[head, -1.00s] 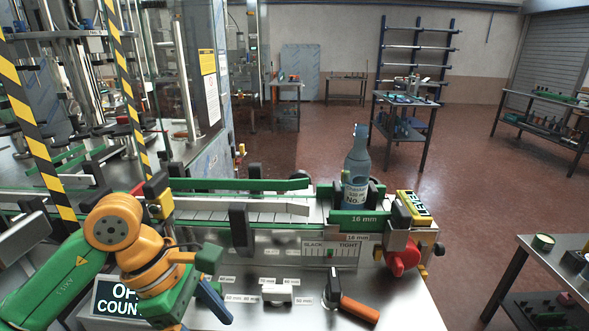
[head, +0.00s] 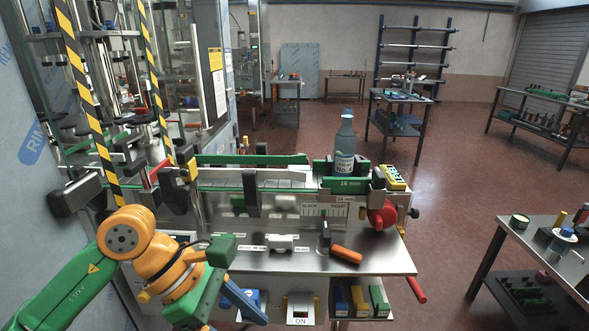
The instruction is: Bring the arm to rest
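My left arm comes in from the lower left, green and orange, bent at an orange joint. My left gripper (head: 240,302), with blue finger parts, points down in front of the near edge of the steel bench (head: 290,262). Nothing shows between its fingers, but their gap is hidden by the viewing angle. My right gripper is not in view. A blue-grey bottle (head: 345,142) with a white label stands upright in the green guides at the right end of the conveyor, well away from my gripper.
A green block marked 16 mm (head: 347,183), a red knob (head: 383,217) and an orange-handled lever (head: 346,255) are on the bench. Coloured boxes (head: 359,301) and an ON switch (head: 299,309) sit below its edge. Another table (head: 520,248) stands at right; red floor lies between.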

